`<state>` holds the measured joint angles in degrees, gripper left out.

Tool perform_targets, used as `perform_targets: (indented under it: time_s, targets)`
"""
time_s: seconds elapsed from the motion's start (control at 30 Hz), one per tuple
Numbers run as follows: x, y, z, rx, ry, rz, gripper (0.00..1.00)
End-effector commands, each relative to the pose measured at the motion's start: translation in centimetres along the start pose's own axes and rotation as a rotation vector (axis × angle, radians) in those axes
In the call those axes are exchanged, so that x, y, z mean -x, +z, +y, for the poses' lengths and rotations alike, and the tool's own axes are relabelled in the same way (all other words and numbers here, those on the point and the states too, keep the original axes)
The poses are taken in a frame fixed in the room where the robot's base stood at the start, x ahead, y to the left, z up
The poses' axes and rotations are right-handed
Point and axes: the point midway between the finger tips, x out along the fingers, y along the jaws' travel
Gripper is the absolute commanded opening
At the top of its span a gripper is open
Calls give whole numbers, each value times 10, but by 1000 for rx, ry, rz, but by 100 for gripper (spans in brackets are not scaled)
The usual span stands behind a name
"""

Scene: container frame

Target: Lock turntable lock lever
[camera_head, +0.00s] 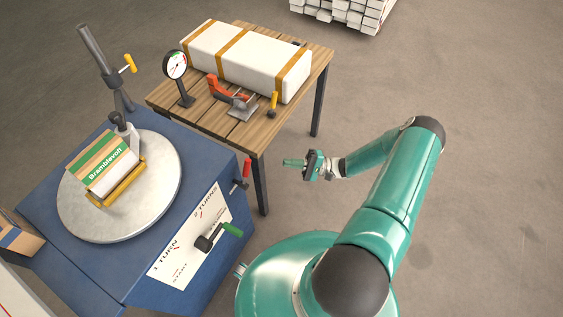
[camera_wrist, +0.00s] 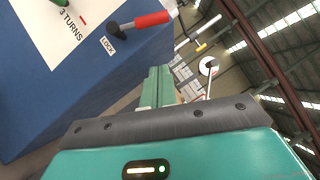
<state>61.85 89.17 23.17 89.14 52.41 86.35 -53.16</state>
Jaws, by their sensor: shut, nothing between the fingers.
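The lock lever has a red handle on a dark pivot (camera_head: 244,174) and sits on the edge of the blue turntable cabinet. It also shows in the wrist view (camera_wrist: 138,23), above a "LOCK" label (camera_wrist: 107,45). The round grey turntable (camera_head: 150,205) carries a box labelled "Bramblevolt" (camera_head: 103,167) in a yellow holder. My gripper (camera_head: 287,162) is to the right of the lever, apart from it and pointing towards it. Its fingers are shut and empty. In the wrist view the shut fingers (camera_wrist: 156,88) are below and right of the red handle.
A green-handled crank (camera_head: 221,235) sticks out of the cabinet's front. A wooden table (camera_head: 195,115) behind holds a strapped white package (camera_head: 245,62), a dial gauge (camera_head: 176,70) and a red clamp (camera_head: 225,92). The floor right of the table is clear.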

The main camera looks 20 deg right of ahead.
Motion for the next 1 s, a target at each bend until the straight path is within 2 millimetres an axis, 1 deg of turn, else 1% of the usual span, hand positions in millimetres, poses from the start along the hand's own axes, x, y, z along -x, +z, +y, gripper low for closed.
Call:
perform_targets:
  time_s: [0.03,0.43,0.5,0.67,0.8,1.0]
  targets:
    - [-10,0,0,-2,0,-3,0]
    - [-88,-1,-1,-2,1,-5,0]
    - [-95,9,-1,-4,0,-2,0]
    - [-108,22,-1,-2,0,-2,0]
    - [-112,26,-1,0,0,-1,0]
    - [-112,26,-1,0,1,-1,0]
